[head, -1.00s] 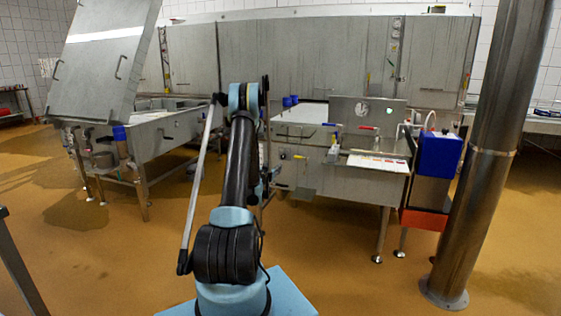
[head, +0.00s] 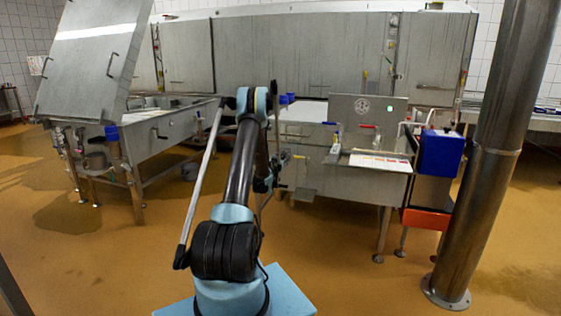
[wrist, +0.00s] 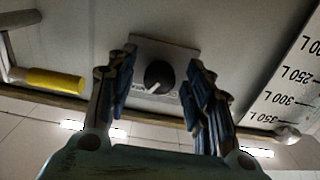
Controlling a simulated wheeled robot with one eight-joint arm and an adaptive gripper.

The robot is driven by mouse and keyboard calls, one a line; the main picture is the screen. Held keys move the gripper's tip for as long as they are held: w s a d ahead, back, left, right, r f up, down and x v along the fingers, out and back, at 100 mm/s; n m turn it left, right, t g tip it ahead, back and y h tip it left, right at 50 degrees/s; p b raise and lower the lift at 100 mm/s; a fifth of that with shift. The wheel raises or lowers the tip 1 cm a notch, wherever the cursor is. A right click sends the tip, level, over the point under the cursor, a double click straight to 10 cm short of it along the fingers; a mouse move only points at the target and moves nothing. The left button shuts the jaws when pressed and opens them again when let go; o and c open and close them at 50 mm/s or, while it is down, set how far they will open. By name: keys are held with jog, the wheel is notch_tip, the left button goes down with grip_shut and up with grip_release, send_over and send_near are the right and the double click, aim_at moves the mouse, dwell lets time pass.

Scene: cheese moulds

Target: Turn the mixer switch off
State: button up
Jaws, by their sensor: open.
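The mixer switch (wrist: 159,75) is a round black knob with a pale pointer, set on a grey square plate (wrist: 180,56) on a metal panel in the wrist view. My gripper (wrist: 157,82) is open, with one blue-padded finger on each side of the knob. The fingers look apart from the knob; how deep they reach around it I cannot tell. In the head view my arm reaches toward the steel vats, and the switch and the gripper's fingertips cannot be made out there.
A yellow-handled lever (wrist: 55,81) is left of the switch in the wrist view. A litre scale (wrist: 296,80) is at right. In the head view, a blue box (head: 441,153) stands above a red bin (head: 425,218), near a steel column (head: 487,165). The floor (head: 360,290) in front is clear.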

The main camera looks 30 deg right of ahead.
jog(key=c, duration=1)
jog(key=shift+c, duration=0.2)
jog(key=n, duration=0.5)
jog(key=shift+n, duration=0.4)
jog(key=n, duration=0.5)
jog(key=shift+w+a+n, duration=0.1)
jog(key=shift+n, duration=0.6)
jog(key=o, duration=1)
jog(key=shift+o, duration=0.2)
